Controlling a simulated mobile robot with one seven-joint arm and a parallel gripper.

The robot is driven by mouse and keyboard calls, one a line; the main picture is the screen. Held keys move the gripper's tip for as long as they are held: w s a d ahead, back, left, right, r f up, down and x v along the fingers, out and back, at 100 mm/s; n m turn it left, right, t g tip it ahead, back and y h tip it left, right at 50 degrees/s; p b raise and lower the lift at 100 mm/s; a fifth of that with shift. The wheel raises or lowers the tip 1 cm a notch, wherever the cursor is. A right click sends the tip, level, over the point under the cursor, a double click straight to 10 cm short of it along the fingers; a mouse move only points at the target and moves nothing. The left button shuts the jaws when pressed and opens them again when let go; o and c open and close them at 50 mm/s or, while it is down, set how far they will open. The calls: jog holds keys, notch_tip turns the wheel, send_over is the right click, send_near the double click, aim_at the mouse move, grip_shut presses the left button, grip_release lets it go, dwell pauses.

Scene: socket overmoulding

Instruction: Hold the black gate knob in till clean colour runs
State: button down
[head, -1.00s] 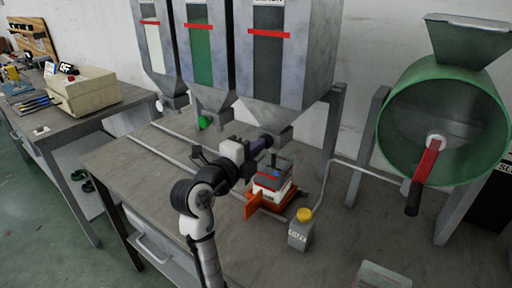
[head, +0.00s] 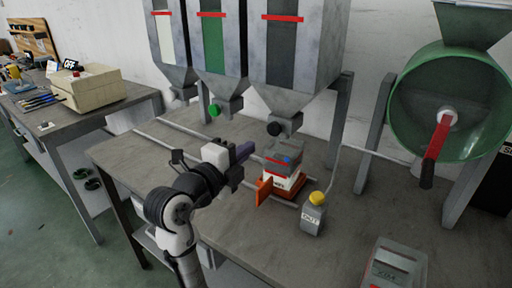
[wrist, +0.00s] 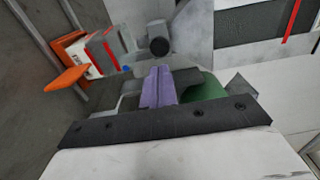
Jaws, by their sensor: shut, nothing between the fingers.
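The black gate knob (head: 274,129) sits at the front of the outlet under the right-hand hopper (head: 285,55). It shows as a dark round face in the wrist view (wrist: 158,47). My gripper (head: 246,149) is shut and empty, its purple fingers together in the wrist view (wrist: 158,88). The fingertips point towards the knob but stand apart from it, with a gap on its near left side. I cannot tell what colour is running.
A green knob (head: 213,110) is on the middle hopper. A green drum with a red handle (head: 437,137) is at right. A grey box (head: 394,265) is at the front right.

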jog(key=shift+b+v, duration=0.3)
jog(key=shift+v, duration=1.75)
jog(key=shift+r, duration=0.1)
